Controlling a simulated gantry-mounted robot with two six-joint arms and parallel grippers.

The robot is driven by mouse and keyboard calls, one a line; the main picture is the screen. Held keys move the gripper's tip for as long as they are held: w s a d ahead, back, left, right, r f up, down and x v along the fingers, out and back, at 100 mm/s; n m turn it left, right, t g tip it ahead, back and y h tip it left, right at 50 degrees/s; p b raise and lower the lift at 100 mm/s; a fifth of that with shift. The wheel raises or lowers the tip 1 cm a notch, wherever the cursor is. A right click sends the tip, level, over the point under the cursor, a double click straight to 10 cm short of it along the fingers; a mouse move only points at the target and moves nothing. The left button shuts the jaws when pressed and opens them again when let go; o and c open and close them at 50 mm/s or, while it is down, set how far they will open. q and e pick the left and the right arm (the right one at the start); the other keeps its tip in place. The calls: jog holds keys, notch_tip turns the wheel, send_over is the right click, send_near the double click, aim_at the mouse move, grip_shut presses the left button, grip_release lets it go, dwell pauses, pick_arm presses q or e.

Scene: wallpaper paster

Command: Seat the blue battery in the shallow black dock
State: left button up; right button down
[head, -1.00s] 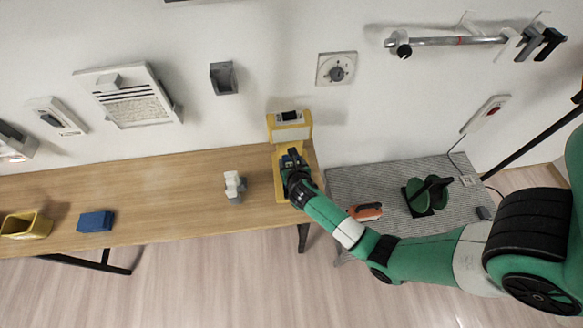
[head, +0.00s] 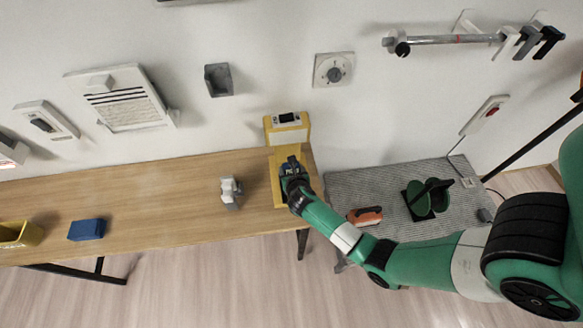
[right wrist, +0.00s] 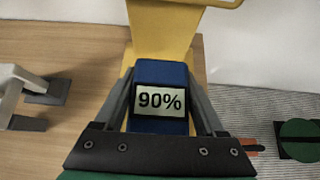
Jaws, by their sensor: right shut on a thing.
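The blue battery (right wrist: 161,97), with a white "90%" label, is between the fingers of my right gripper (right wrist: 162,110) in the right wrist view. The gripper is shut on it. In the head view my right gripper (head: 291,168) is over the base of a yellow stand (head: 277,185) at the table's right end. The arm and gripper hide much of that base. I cannot make out a shallow black dock for certain, nor whether the battery touches the stand. My left gripper is not in view.
A grey-and-white object (head: 230,191) stands left of the yellow stand on the wooden table (head: 150,195). A blue block (head: 86,229) and a yellow bin (head: 18,233) are further left. A grey striped table (head: 385,185) is right. A dark open holder (head: 218,80) hangs on the wall.

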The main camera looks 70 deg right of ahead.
jog(key=shift+f+b, duration=0.5)
jog(key=shift+f, duration=0.6)
jog(key=shift+r+p, duration=0.1)
jog(key=shift+p, duration=0.7)
dwell(0.6)
jog(key=shift+f+b, duration=1.15)
jog(key=shift+f, duration=0.3)
grip_release()
